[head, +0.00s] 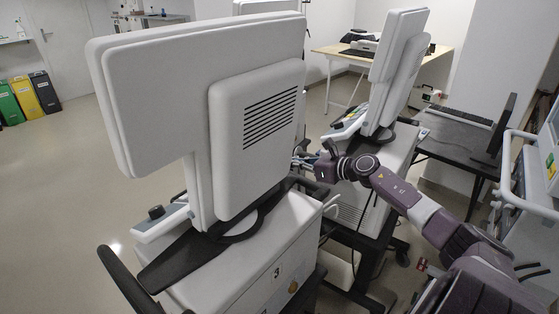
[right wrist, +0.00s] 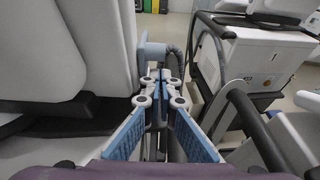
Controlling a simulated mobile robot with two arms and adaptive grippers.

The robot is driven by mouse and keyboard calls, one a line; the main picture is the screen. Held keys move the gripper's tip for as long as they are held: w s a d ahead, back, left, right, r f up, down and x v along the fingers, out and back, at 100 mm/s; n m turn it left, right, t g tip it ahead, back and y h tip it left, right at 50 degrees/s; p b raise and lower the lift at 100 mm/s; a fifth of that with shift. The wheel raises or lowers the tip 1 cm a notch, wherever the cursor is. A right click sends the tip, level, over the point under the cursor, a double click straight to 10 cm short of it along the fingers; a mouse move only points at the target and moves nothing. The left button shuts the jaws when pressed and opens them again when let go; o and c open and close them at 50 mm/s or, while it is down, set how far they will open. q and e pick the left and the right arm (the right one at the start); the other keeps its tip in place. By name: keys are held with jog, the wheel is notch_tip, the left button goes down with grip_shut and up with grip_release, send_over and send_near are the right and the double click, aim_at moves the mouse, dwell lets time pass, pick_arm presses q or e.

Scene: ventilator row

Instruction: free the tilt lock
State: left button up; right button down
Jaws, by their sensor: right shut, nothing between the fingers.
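A large white ventilator screen (head: 190,100) stands in the head view, seen from behind, on the cart marked 3 (head: 255,262). A box with dark vent slots (head: 262,125) is on its back. I cannot make out a tilt lock in either view. My right gripper (head: 300,160) reaches in from the right and is partly hidden by the screen's right edge. In the right wrist view its fingers (right wrist: 160,76) are closed together and empty. A blue-grey part (right wrist: 153,60) with a ribbed hose lies beyond the fingertips; I cannot tell whether they touch. My left gripper is out of view.
A second ventilator screen (head: 397,70) stands behind my right arm. A dark table (head: 455,140) with a keyboard and another cart's white handle rail (head: 505,170) are at the right. Open floor (head: 60,170) lies at the left.

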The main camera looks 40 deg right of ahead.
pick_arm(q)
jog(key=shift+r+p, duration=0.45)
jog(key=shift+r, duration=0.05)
pick_arm(e)
jog(key=shift+x, duration=2.6)
